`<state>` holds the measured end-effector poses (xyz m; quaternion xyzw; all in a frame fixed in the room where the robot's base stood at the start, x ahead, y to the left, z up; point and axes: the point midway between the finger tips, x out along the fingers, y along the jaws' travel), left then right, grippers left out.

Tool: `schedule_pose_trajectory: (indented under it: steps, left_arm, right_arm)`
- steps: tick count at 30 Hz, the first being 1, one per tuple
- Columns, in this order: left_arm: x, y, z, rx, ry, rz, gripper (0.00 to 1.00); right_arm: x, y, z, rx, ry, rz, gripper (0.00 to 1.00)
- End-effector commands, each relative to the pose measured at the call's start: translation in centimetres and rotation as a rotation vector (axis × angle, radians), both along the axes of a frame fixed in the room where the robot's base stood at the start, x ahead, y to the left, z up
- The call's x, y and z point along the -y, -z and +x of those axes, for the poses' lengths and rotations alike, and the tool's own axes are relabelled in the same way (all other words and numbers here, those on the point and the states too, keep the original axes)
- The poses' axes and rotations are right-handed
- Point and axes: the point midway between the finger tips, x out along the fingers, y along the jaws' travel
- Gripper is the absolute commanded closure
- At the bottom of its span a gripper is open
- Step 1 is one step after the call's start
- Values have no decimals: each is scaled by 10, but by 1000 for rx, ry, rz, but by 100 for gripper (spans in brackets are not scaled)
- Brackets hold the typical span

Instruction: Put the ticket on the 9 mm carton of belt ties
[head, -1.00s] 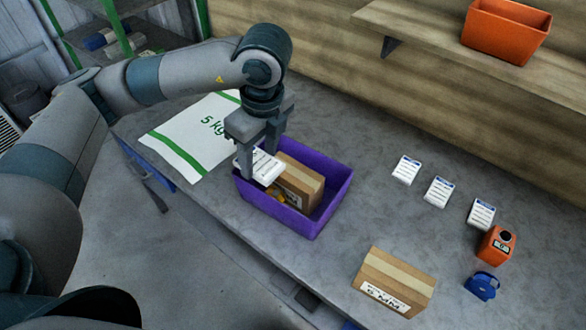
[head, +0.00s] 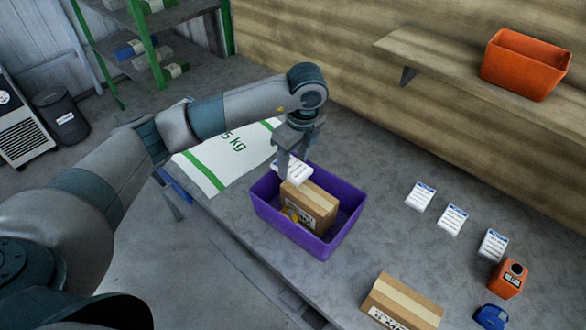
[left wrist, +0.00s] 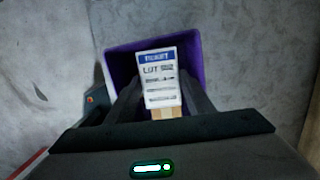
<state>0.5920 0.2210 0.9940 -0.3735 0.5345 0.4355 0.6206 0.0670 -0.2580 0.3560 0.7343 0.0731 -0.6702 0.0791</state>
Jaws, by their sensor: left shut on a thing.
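My left gripper (head: 290,165) is shut on a white ticket (head: 293,171) above the purple bin. In the left wrist view the ticket (left wrist: 160,78) shows a blue top band and printed lines between the fingers. A brown carton (head: 312,205) stands in the bin just below and beside the ticket; whether they touch I cannot tell. Another brown carton (head: 402,300) with a white label lies on the bench at the front right. The size print on both labels is too small to read. My right gripper is not in view.
The purple bin (head: 340,239) also holds a small yellow item. Three more tickets (head: 451,219) lie on the bench at right, near an orange device (head: 508,278) and a blue object (head: 491,317). A 5 kg sack (head: 214,160) lies behind left. An orange bin (head: 522,64) sits on the shelf.

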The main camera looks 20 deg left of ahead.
Motion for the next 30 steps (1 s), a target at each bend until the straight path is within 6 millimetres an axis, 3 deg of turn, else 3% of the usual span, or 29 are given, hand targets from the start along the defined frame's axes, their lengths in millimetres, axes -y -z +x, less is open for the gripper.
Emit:
schedule_pose_trajectory:
  steps: [10,21,30]
  left_arm:
    - [0,2,0,0,0,0,75]
    - [0,38,0,0,-1,0,75]
    - [0,41,0,2,0,-1,75]
  right_arm:
    - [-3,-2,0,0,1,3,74]
    - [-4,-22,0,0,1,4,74]
    - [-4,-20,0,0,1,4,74]
